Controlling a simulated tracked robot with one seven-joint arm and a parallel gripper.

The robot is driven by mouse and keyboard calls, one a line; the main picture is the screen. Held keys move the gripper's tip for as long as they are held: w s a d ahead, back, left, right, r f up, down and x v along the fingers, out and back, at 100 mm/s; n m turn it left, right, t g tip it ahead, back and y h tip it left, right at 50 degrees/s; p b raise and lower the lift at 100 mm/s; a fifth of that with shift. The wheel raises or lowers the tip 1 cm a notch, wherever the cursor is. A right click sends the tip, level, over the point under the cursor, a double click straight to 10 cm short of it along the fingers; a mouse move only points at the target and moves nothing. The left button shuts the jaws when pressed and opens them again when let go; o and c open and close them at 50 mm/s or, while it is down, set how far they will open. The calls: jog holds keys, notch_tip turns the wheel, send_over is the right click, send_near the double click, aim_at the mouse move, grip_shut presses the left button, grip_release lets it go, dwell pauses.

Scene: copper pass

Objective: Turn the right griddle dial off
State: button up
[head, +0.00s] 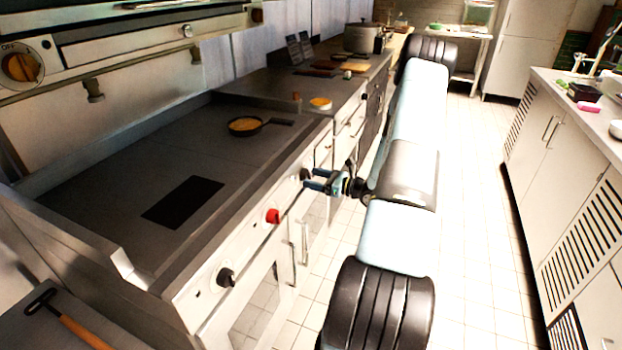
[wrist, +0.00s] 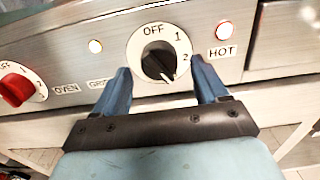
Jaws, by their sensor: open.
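The right griddle dial (wrist: 158,62) is a black knob on a round white plate marked OFF, 1 and 2. In the wrist view its pale pointer mark appears turned to the lower right, away from OFF at the top. My gripper (wrist: 160,72) is open, with one blue finger on each side of the knob's lower part. I cannot tell whether the fingers touch it. In the head view my gripper (head: 318,181) is at the stove front, beside the partly hidden dial (head: 305,174). The HOT lamp (wrist: 224,31) right of the dial glows reddish.
A red oven dial (wrist: 17,88) sits to the left; it also shows in the head view (head: 272,216). Another black dial (head: 226,277) is nearer. A pan (head: 245,125) rests on the griddle (head: 110,165). The tiled aisle (head: 470,210) is clear up to the right counter (head: 590,125).

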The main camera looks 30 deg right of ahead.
jog(key=shift+x, duration=0.8)
jog(key=c, duration=1.1)
